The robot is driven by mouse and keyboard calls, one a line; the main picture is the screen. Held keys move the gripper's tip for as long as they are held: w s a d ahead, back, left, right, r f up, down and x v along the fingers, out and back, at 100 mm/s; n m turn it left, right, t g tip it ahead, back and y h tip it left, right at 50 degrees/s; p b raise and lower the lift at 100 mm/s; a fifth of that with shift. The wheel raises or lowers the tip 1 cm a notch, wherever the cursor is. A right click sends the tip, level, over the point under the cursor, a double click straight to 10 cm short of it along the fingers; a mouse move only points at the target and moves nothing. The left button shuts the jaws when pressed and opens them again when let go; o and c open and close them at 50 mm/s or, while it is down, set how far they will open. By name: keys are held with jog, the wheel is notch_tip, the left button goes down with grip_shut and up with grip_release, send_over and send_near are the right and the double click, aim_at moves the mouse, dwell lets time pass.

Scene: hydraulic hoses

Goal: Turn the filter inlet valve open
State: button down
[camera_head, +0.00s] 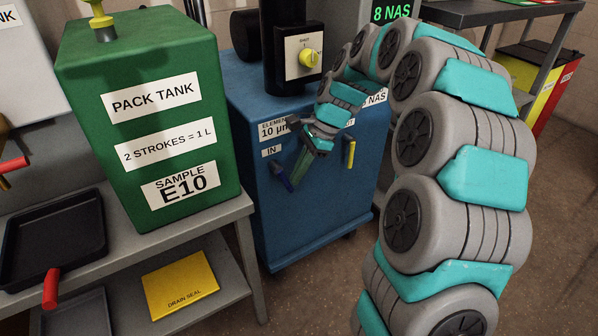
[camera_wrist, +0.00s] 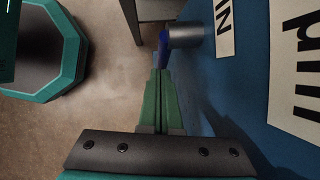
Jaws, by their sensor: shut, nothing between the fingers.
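The blue filter cart (camera_head: 262,225) stands in the middle of the head view, with an "IN" label (camera_head: 271,151) on its front. Just below the label is the inlet valve's blue lever (camera_head: 283,178), slanting down to the right. In the wrist view the blue lever (camera_wrist: 163,47) hangs from a silver stub (camera_wrist: 186,34) beside the "IN" label (camera_wrist: 225,28). My gripper (camera_head: 296,180) has its green fingers shut and empty. Its fingertips (camera_wrist: 160,72) are right at the lever's end; I cannot tell whether they touch it.
A yellow lever (camera_head: 349,154) is on the cart front, right of my gripper. A black post with a yellow knob (camera_head: 309,58) rises above the cart. A green pack tank (camera_head: 140,120) stands on the grey bench (camera_head: 225,222) to the left.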

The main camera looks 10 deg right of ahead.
jog(key=shift+s+a+f+g+y+p, duration=0.1)
jog(key=shift+a+f+g+y+p, duration=0.15)
jog(key=shift+y+p, duration=0.4)
jog(key=shift+a+f+g+y+p, duration=0.15)
jog(key=shift+f+y+p, duration=0.2)
jog(key=shift+y, duration=0.45)
jog(key=shift+s+a+f+g+y+p, duration=0.1)
jog(key=shift+a+f+g+y+p, duration=0.1)
jog(key=shift+y+p, duration=0.5)
jog(key=shift+d, duration=0.1)
